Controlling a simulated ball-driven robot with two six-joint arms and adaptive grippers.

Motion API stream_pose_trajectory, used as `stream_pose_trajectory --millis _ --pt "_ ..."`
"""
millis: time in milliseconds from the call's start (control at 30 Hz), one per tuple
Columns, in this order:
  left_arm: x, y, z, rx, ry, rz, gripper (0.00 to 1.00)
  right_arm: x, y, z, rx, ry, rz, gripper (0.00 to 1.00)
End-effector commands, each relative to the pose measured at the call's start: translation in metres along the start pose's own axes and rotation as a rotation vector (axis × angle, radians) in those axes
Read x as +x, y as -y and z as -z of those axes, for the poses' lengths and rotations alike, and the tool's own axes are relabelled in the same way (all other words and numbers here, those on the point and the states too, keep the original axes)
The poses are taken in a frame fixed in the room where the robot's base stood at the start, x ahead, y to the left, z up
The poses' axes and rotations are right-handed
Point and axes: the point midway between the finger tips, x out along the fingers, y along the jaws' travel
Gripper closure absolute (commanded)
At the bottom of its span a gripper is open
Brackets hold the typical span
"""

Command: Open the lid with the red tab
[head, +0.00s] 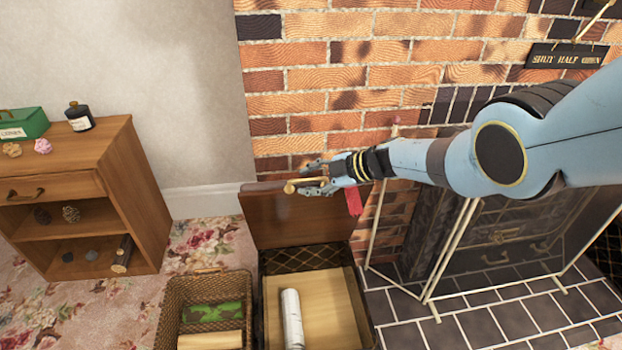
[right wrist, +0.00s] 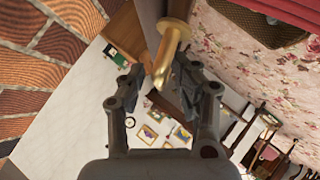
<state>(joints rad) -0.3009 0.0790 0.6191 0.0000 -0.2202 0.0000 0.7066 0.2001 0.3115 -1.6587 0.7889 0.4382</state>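A dark brown lid (head: 290,222) stands raised at the back of a box (head: 268,312), whose inside shows. A red tab (head: 354,201) hangs at the lid's right upper edge, just below my right gripper. My right gripper (head: 312,180) is at the lid's top edge, beside a brass handle (head: 304,184). In the right wrist view the brass handle (right wrist: 170,45) lies between the parted fingers of the right gripper (right wrist: 158,82). A gap shows on one side; contact on the other is unclear. My left gripper is out of view.
The open box holds a pale board (head: 330,305) and a white roll (head: 291,318). A wicker basket (head: 170,305) stands to its left, near a wooden cabinet (head: 150,200). A fire screen (head: 455,250) and tiled hearth (head: 480,325) lie right; the brick wall (head: 340,75) is behind.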

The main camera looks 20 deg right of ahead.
Motion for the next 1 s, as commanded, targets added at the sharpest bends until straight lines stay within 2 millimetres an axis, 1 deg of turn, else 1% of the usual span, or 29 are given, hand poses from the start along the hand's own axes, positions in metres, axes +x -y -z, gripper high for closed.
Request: stream_pose_trajectory --millis 100,267,400,567,767,900,1000 --pt "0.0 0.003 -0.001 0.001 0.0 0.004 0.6 0.0 0.002 -0.001 0.001 0.001 0.002 0.66" --pt "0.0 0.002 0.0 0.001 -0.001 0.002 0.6 -0.004 0.002 -0.003 0.0 0.001 0.001 0.66" --pt "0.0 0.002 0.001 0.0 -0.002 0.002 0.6 -0.014 0.001 -0.005 -0.002 0.001 -0.001 0.66" --pt "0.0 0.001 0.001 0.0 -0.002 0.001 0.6 -0.028 0.002 -0.002 -0.004 0.0 0.001 0.66" --pt "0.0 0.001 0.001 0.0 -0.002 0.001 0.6 -0.06 0.002 -0.001 -0.004 0.003 0.001 0.66" --pt "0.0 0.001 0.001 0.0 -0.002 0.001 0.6 -0.086 0.002 -0.002 -0.003 0.003 0.002 0.66" --pt "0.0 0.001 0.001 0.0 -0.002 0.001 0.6 -0.102 0.001 -0.002 -0.003 0.003 0.001 0.66"
